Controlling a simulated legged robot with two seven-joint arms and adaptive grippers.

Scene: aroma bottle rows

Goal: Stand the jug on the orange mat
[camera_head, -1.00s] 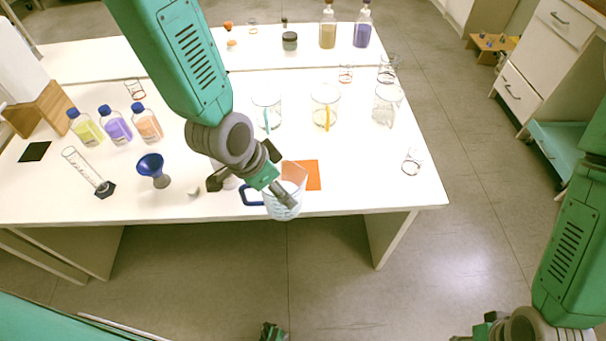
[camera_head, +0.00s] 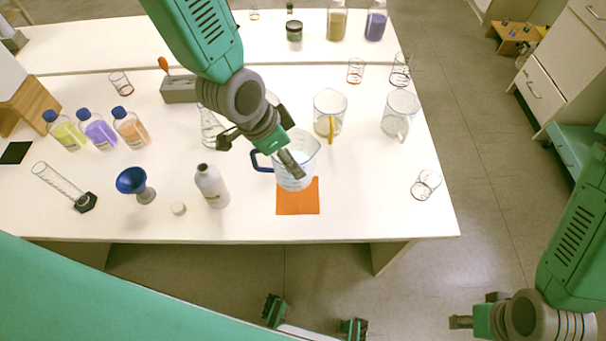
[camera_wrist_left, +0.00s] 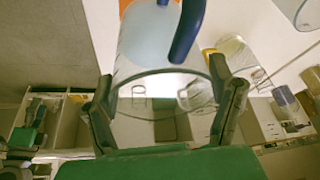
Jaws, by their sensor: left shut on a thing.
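The jug (camera_head: 302,158) is clear with a blue handle (camera_head: 262,161) and pale bluish contents. It looks nearly upright, its lower part overlapping the far edge of the orange mat (camera_head: 298,200). I cannot tell if there is a gap beneath it. My left gripper (camera_head: 288,162) is shut on its rim; the left wrist view shows the jug (camera_wrist_left: 150,45) between the two fingers (camera_wrist_left: 168,98), with the handle above. A sliver of orange shows at that view's top edge. My right gripper (camera_head: 462,321) is low at the right, away from the table; its opening is unclear.
A clear jug with a yellow handle (camera_head: 329,115) stands close behind the held jug. A glass beaker (camera_head: 425,185) is at the right. The table between mat and beaker is clear.

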